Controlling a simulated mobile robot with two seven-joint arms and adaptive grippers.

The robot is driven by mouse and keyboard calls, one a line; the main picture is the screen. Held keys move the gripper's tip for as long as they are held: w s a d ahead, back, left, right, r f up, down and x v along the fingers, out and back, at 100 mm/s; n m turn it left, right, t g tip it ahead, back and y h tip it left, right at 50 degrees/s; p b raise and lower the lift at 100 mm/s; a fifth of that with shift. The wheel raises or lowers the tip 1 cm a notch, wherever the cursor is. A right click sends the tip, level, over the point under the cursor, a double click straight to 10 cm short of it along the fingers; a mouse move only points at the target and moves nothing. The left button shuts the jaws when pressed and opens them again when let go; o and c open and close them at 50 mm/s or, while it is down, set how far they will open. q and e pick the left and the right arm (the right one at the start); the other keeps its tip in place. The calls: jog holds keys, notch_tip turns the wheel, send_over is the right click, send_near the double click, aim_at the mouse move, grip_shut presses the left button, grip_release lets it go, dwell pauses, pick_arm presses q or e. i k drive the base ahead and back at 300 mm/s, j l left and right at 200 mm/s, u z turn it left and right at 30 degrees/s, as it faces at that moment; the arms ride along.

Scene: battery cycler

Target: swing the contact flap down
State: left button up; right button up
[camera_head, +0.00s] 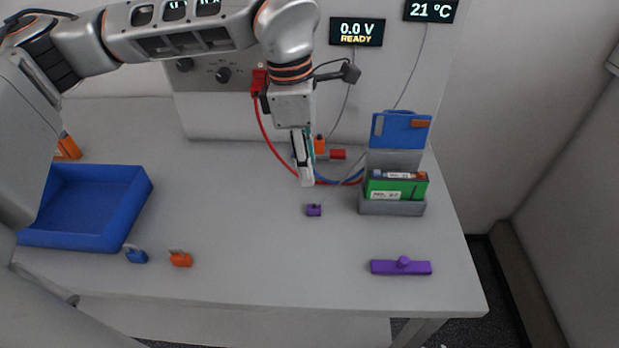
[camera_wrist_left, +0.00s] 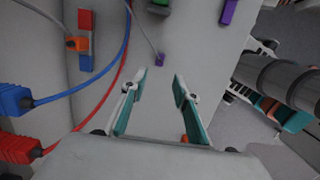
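The blue contact flap (camera_head: 400,131) with an orange piece stands raised at the back of a grey cell holder (camera_head: 392,208), on the right of the bench. A green cell (camera_head: 396,187) with a white label sits upright in the holder. My left gripper (camera_head: 306,183) points down over the bench, left of the holder and apart from it. In the left wrist view its fingers (camera_wrist_left: 159,77) are spread with nothing between them. The flap does not show in that view; only an edge of the green cell (camera_wrist_left: 158,8) does.
A purple clip (camera_head: 314,211) on a thin cable lies near my left gripper. A purple bar (camera_head: 401,267) lies in front of the holder. A blue tray (camera_head: 75,235), a blue clip (camera_head: 137,256) and an orange clip (camera_head: 180,259) are at left. Red and blue cables cross behind the gripper.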

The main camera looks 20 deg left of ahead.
aim_at(389, 129)
jog(key=k, duration=1)
